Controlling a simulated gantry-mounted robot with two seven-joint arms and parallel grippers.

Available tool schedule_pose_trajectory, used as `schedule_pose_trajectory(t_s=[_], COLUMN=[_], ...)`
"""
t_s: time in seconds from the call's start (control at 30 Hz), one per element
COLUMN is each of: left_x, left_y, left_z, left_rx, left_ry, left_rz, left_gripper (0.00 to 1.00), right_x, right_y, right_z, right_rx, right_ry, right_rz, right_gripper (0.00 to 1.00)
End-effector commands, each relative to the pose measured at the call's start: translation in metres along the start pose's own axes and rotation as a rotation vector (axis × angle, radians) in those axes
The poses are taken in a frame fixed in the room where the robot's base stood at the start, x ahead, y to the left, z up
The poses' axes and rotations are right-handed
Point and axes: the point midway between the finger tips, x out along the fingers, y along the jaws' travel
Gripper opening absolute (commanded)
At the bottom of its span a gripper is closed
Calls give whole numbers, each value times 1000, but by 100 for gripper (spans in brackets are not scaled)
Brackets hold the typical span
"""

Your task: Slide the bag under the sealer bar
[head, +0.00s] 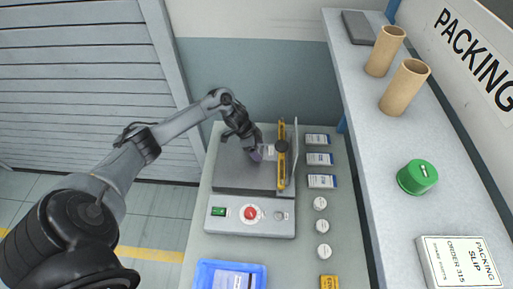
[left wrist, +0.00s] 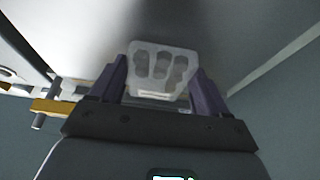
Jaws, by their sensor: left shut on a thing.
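The sealer (head: 228,175) is a grey machine with a flat plate and a yellow upright-looking bar (head: 282,170) along its right side. My left gripper (head: 259,152) is just left of the bar, low over the plate. It is shut on a small clear bag (head: 270,153). In the left wrist view the bag (left wrist: 162,70) sits between the two purple fingers (left wrist: 160,85) and holds several grey rounded pieces. The bag's right edge meets the bar in the head view; I cannot tell whether it is under it. My right gripper is not in view.
The sealer's front panel has a red button (head: 250,213) and a green switch (head: 218,211). Labelled packs (head: 319,159) and white round pots (head: 322,226) line the bench's right side. A blue tray (head: 204,276) stands in front. A raised shelf (head: 385,170) borders the right.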

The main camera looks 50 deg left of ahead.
Motion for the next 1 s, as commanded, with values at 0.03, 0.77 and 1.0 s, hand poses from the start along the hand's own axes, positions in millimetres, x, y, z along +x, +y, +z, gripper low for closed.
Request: schedule_pose_trajectory(t_s=[0.03, 0.77, 1.0], left_x=[0, 3, 3], left_y=[0, 0, 0], left_z=[0, 1, 2], left_rx=[0, 0, 0], left_ry=[1, 1, 0], left_rz=[0, 0, 0], left_gripper=[43, 93, 100], right_x=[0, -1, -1], right_y=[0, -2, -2], right_z=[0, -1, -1], right_rx=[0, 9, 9], right_ry=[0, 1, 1], right_rz=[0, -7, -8], right_gripper=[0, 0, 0])
